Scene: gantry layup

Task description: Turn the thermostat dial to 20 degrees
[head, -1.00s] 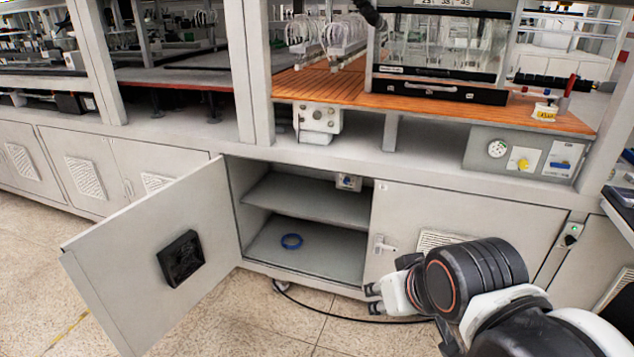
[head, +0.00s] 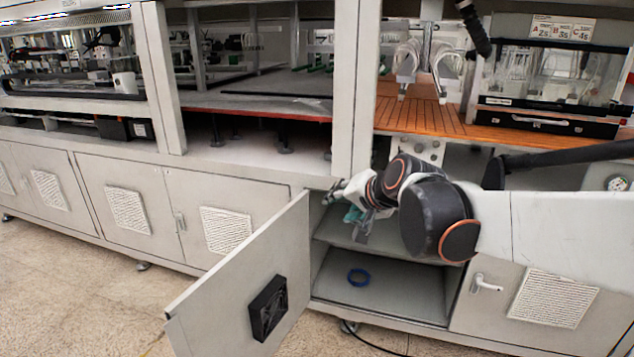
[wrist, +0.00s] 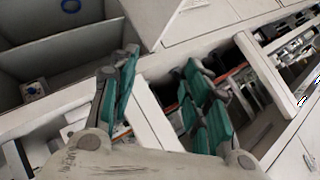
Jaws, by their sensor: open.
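In the wrist view, a small white box with a dark blue knob (wrist: 33,90), which looks like the thermostat dial, sits inside the open cabinet at the left edge. Its scale cannot be read. In the head view my arm hides that spot. My gripper (wrist: 160,75) is open and empty, with its teal-padded fingers wide apart; the dial lies off to the left of them, not between them. In the head view my gripper (head: 358,216) is at the upper part of the cabinet opening, near the open door.
The open cabinet door (head: 240,285) with a black vent stands left of the opening. A wooden bench top (head: 425,118) with glassware is above. The floor at front left is clear.

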